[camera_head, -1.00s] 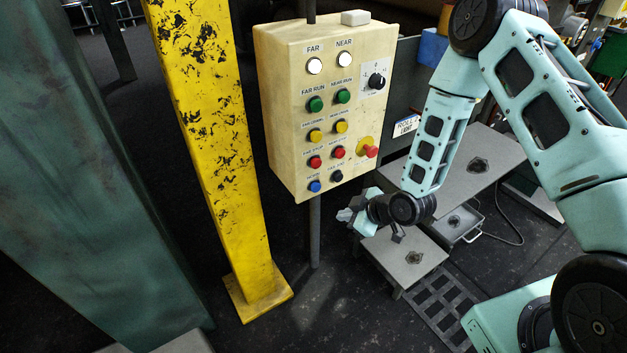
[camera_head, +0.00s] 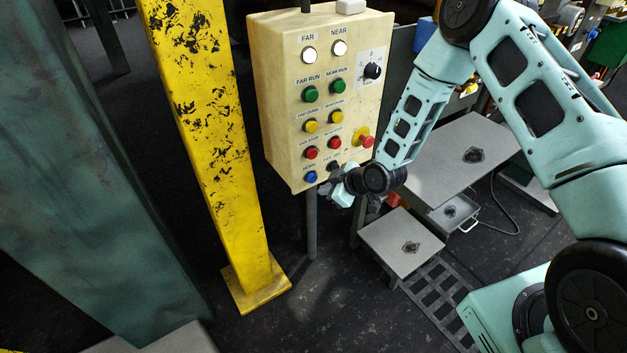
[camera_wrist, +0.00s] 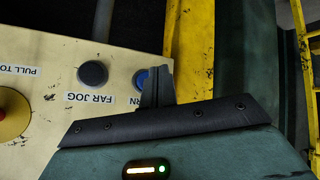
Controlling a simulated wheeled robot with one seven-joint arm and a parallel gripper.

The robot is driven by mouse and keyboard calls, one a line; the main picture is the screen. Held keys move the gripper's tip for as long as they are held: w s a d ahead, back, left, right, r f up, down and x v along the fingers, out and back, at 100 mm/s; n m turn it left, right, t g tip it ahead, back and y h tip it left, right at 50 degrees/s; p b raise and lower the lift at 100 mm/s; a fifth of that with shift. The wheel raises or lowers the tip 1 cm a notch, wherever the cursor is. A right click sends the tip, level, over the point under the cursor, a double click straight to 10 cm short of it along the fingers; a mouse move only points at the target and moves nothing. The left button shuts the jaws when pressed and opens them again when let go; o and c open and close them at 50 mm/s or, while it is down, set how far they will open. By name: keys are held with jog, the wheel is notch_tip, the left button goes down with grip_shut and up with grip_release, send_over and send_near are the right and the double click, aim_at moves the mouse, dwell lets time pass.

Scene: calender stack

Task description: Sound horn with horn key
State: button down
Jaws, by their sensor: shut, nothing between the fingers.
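The horn key is a blue round button (camera_head: 311,177) at the lower left of the cream control box (camera_head: 272,120). In the wrist view the blue button (camera_wrist: 141,79) is partly hidden behind my gripper's fingers, and part of its label shows beside it. My gripper (camera_head: 332,180) is shut and empty, just right of the blue button and below the black button (camera_head: 334,166). In the wrist view my shut fingers (camera_wrist: 158,82) overlap the blue button's edge. I cannot tell whether they touch it.
The black FAR JOG button (camera_wrist: 92,73) sits beside the blue one. A red mushroom button (camera_head: 367,141) is higher on the right. A scuffed yellow post (camera_head: 208,150) stands left of the box. Grey step platforms (camera_head: 400,243) are below right.

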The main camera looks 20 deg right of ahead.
jog(key=shift+w+a, duration=0.3)
jog(key=shift+w, duration=0.55)
jog(key=shift+w, duration=0.1)
dwell(1.4)
jog(key=shift+w+a+b, duration=0.15)
jog(key=shift+w+b, duration=0.15)
jog(key=shift+w+a, duration=0.2)
jog(key=shift+w, duration=0.35)
dwell(0.7)
jog(key=shift+s, duration=0.1)
jog(key=shift+s+d, duration=0.3)
jog(key=shift+s, duration=0.55)
jog(key=s, duration=0.1)
jog(key=s+d, duration=0.1)
jog(key=s, duration=0.2)
jog(key=shift+s+d, duration=0.3)
jog(key=shift+s, duration=0.05)
